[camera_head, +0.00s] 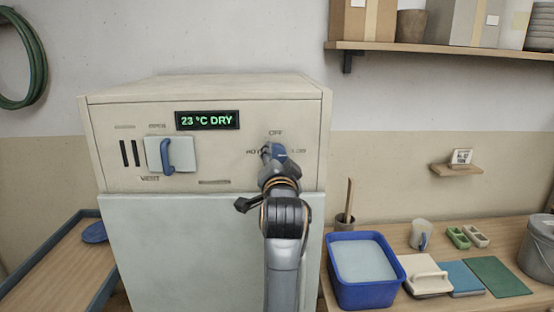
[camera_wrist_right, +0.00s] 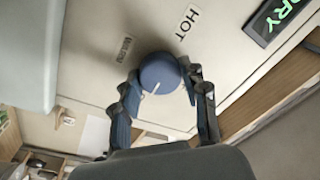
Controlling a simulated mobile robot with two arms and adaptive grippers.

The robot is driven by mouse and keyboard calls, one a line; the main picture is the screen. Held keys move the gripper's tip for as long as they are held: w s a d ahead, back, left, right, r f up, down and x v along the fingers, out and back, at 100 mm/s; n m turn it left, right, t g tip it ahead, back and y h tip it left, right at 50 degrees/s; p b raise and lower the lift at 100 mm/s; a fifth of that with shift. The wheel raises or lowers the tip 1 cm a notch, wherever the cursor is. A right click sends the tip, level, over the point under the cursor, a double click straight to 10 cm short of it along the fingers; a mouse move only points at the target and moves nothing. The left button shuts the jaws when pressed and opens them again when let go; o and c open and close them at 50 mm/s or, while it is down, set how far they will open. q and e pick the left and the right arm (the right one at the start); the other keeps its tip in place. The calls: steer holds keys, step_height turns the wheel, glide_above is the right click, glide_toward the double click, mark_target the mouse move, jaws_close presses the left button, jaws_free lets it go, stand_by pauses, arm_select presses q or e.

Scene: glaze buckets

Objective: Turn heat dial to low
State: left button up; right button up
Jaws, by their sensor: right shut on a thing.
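The heat dial is a round blue knob (camera_head: 279,153) on the right of the cream cabinet's front panel (camera_head: 220,160). In the head view OFF stands above it, HOT to its left and a faint label, apparently LOW, to its right. My right gripper (camera_head: 267,158) is at the dial and partly covers it. In the right wrist view its fingers (camera_wrist_right: 161,82) are shut on the dial (camera_wrist_right: 160,70), one on each side. A white line on the dial points towards the bottom of that view, away from HOT. My left gripper is not in view.
The display (camera_head: 207,120) reads 23 °C DRY. A blue handle (camera_head: 167,157) is on the panel's left. A shelf (camera_head: 450,48) hangs above.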

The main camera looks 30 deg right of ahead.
mark_target(276, 110)
stand_by(0.5)
steer(key=o, duration=1.1)
steer(key=shift+o, duration=0.2)
steer(key=shift+r, duration=0.1)
step_height(276, 110, up, 10)
steer(key=shift+f, duration=0.1)
